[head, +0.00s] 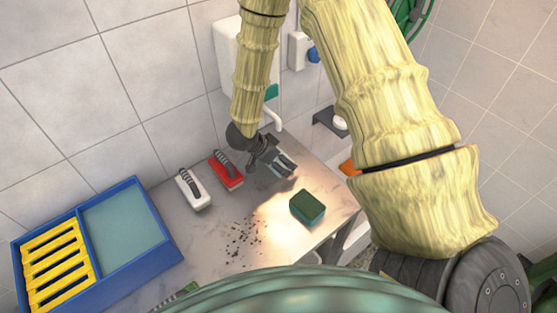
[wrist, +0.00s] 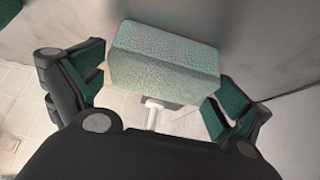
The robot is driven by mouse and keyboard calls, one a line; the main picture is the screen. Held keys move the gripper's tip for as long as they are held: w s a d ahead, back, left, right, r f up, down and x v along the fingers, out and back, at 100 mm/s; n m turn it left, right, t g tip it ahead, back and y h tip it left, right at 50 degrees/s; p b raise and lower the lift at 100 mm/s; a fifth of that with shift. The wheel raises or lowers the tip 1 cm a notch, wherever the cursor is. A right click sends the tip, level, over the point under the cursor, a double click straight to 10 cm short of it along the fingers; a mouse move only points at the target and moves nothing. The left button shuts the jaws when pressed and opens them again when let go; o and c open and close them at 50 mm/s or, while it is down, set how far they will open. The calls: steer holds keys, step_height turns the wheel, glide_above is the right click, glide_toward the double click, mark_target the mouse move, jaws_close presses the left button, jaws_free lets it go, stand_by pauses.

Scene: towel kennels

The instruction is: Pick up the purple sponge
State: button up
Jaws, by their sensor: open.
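I see no purple sponge in either view. My gripper (head: 282,163) is open over the back of the counter, beyond the dark green sponge. In the wrist view its two fingers (wrist: 160,95) stand apart on either side of a pale grey-green, sponge-like block (wrist: 165,62). I cannot tell whether they touch it. In the head view this block is mostly hidden by the gripper. A dark green sponge (head: 307,207) lies on the counter, nearer to me and right of the gripper.
On the marble counter (head: 215,225) are a red brush (head: 228,177), a white brush (head: 187,190) and scattered dark crumbs (head: 243,236). A blue tray (head: 150,260) with a yellow slatted rack (head: 55,268) stands at left. A tiled wall (head: 60,130) bounds the back.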

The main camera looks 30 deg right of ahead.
steer(key=shift+f, duration=0.15)
steer(key=c, duration=0.6)
steer(key=shift+r+b, duration=0.45)
steer(key=shift+b, duration=0.1)
steer(key=a+b, duration=0.1)
steer(key=a, duration=0.1)
steer(key=a+b, duration=0.1)
steer(key=a, duration=0.2)
steer(key=a+b, duration=0.1)
steer(key=a, duration=0.2)
steer(key=shift+s+a+r, duration=0.1)
steer(key=shift+s+a, duration=0.1)
steer(key=shift+s, duration=0.05)
step_height(320, 180, up, 14)
steer(key=b, duration=0.1)
steer(key=shift+d+b, duration=0.25)
steer(key=shift+b, duration=0.05)
